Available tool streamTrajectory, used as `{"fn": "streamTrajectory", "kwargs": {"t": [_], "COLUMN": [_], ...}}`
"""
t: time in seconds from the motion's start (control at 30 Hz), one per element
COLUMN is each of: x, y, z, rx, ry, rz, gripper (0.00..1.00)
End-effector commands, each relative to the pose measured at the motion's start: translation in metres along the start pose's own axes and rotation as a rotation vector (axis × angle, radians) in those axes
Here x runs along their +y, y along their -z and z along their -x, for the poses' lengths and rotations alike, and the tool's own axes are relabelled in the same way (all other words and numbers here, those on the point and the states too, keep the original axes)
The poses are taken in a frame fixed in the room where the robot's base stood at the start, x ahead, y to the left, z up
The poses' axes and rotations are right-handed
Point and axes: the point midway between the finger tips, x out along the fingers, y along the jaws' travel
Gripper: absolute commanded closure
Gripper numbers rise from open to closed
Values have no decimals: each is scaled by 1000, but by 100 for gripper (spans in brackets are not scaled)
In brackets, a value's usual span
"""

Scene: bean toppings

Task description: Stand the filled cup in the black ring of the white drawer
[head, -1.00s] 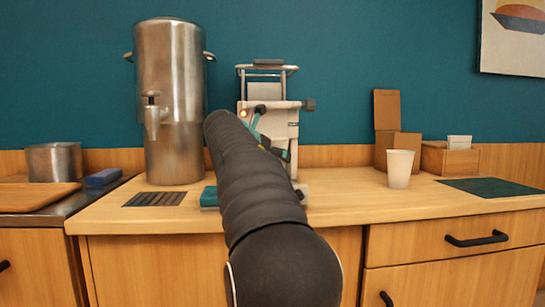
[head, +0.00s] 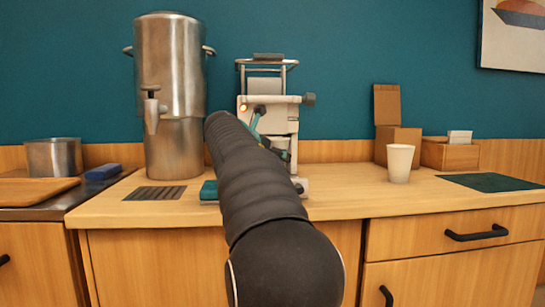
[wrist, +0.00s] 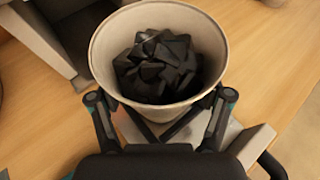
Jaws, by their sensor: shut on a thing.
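A pale cup (wrist: 102,60) filled with dark, angular pieces (wrist: 160,62) stands upright in the wrist view. My gripper (wrist: 161,100) is shut on it, with one finger on each side of its near wall. Below the cup is a pale grey flat part (wrist: 228,140), partly hidden by the cup and fingers. I cannot tell whether the cup touches it. No black ring can be made out.
A steel urn (head: 172,75) stands left of the machine, with a dark grate (head: 156,193) before it. A grey housing (wrist: 38,42) is close at the wrist view's upper left.

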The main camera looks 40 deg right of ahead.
Motion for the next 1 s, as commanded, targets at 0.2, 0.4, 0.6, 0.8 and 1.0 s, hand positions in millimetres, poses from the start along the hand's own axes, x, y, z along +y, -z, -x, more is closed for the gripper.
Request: {"fn": "streamTrajectory", "kwargs": {"t": [0.2, 0.4, 0.6, 0.8, 1.0], "x": [0, 0, 0, 0, 0], "y": [-1, 1, 5, 7, 7], "z": [1, 0, -2, -2, -2], "rx": [-1, -1, -1, -1, -1], "ry": [-1, 0, 0, -1, -1], "rz": [-1, 0, 1, 0, -1], "gripper": [74, 74, 74, 74, 12]}}
